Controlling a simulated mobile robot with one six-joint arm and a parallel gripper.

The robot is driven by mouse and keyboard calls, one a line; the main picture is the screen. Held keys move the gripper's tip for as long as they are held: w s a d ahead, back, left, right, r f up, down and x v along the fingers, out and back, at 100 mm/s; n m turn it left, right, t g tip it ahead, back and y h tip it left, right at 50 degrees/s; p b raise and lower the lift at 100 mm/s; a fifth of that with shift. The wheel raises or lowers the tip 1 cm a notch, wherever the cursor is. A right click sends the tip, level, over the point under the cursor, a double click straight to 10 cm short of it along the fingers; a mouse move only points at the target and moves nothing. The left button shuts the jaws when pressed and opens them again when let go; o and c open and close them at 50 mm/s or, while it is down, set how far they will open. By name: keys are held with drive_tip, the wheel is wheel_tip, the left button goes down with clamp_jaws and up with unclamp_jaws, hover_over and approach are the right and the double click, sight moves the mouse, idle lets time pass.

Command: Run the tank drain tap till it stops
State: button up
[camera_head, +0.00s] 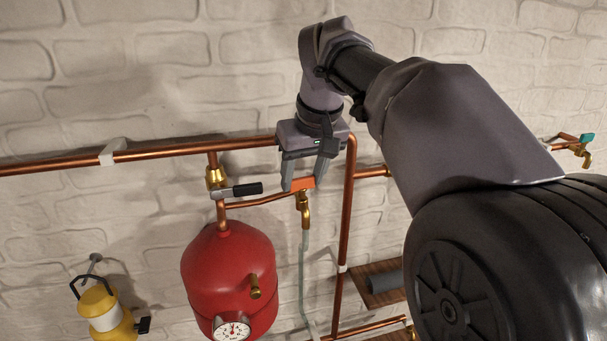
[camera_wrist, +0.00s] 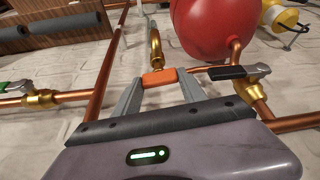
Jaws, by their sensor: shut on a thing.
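The red tank (camera_head: 228,275) hangs on the brick wall below the copper pipes, with a pressure gauge (camera_head: 232,328) at its bottom. The drain tap has an orange handle (camera_head: 301,184) and a brass body (camera_head: 304,210), with a pale hose (camera_head: 303,265) running down from it. My gripper (camera_head: 301,186) reaches down from above and is shut on the orange handle. In the wrist view the orange handle (camera_wrist: 159,78) sits between the two grey fingers, with the brass body (camera_wrist: 155,48) beyond it. The inside of the hose cannot be made out.
A black-handled valve (camera_head: 240,190) sits just left of my gripper on the tank's pipe. A vertical copper pipe (camera_head: 346,215) runs close on the right. A yellow lantern (camera_head: 105,315) hangs at lower left. A green-handled tap (camera_head: 585,138) is at far right. A wooden shelf (camera_head: 380,284) is at lower right.

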drive_tip(key=shift+m+h, duration=0.4)
drive_tip(key=shift+m, duration=0.6)
drive_tip(key=o, duration=1.4)
drive_tip(key=p+v, duration=0.5)
drive_tip(key=v, duration=1.2)
drive_tip(key=shift+s+r, duration=0.15)
drive_tip(key=shift+r, duration=0.1)
